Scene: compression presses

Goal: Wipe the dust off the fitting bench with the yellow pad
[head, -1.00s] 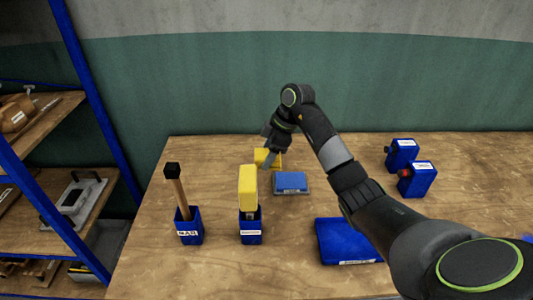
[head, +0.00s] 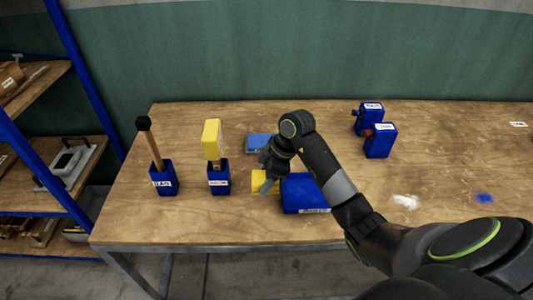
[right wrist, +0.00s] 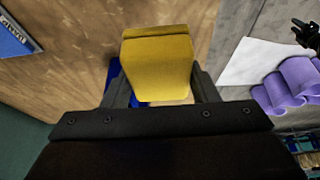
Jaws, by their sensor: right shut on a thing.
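My right gripper (head: 266,172) is shut on the yellow pad (head: 262,183), just left of the blue tray (head: 303,193) on the wooden fitting bench (head: 330,123). In the right wrist view the yellow pad (right wrist: 158,65) sits between the two fingers of the right gripper (right wrist: 155,88). A white dust patch (head: 406,201) and a small blue patch (head: 484,198) lie on the right part of the bench. The arm hides part of the tray. Whether the pad touches the bench cannot be told. My left gripper is not in the head view.
A blue holder (head: 163,180) with a black-tipped stick and a blue holder (head: 219,180) with a yellow-headed tool stand at left. A flat blue block (head: 259,143) lies behind the gripper. Two blue boxes (head: 371,118) (head: 381,142) stand at back right. A shelf rack (head: 85,145) is left.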

